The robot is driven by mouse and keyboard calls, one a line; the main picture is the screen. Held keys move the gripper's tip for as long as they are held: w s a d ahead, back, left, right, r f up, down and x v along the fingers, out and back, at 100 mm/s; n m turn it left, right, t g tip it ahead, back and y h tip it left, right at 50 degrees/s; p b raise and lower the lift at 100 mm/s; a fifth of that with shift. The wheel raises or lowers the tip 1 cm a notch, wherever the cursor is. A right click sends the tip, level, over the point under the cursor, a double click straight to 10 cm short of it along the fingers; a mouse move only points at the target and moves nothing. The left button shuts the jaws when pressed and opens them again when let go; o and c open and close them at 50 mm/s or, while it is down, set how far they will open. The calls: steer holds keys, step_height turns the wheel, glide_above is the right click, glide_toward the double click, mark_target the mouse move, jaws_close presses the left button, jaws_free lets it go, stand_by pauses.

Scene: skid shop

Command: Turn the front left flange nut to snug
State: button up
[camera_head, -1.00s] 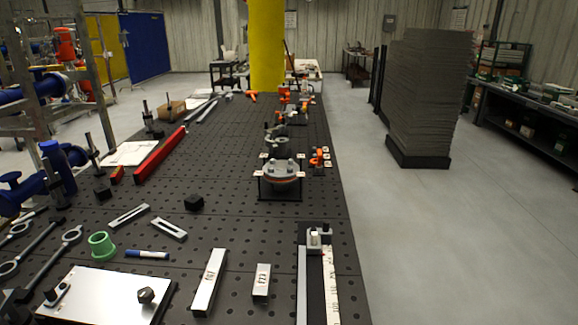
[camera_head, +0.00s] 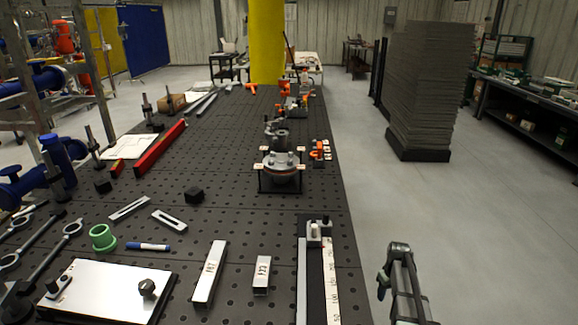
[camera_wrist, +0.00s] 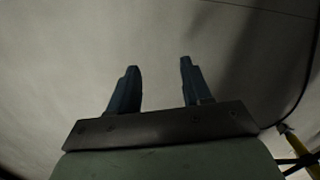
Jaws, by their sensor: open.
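The flange assembly (camera_head: 281,171) stands in a small black frame on the perforated table, right of its middle. It is a grey round flange with pale tags around it; its nuts are too small to tell apart, so I cannot pick out the front left one. My gripper (camera_head: 399,247) is at the lower right of the head view, over the floor beyond the table's right edge, well apart from the flange. In the wrist view my gripper (camera_wrist: 158,72) has its two dark fingers spread, with nothing between them and only pale floor beyond.
The perforated table (camera_head: 225,215) carries a white plate (camera_head: 105,290), a green ring (camera_head: 102,238), a blue marker (camera_head: 148,246), metal bars (camera_head: 209,273), a ruler rail (camera_head: 331,280) and a red level (camera_head: 160,150). Orange items (camera_head: 319,150) sit right of the flange. A grey stack (camera_head: 418,90) stands on open floor.

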steer(key=w+d+r+t, duration=0.2)
steer(key=w+r, duration=0.7)
steer(key=r, duration=0.4)
steer(key=w+d+r+t, duration=0.1)
steer(key=w+r, duration=0.8)
steer(key=r, duration=0.3)
steer(key=w+r+n+t, duration=0.1)
steer(key=w+r, duration=0.2)
steer(key=r, duration=0.5)
steer(key=w+r+t, duration=0.1)
steer(key=w+r, duration=0.1)
steer(key=r, duration=0.6)
step_height(320, 180, up, 13)
steer(key=n+g, duration=0.5)
steer(key=n, duration=0.3)
glide_above(290, 163)
steer(key=w, duration=0.1)
steer(key=f, duration=1.3)
steer(key=shift+w+a, duration=0.2)
steer(key=shift+w, duration=0.05)
steer(key=shift+c, duration=0.5)
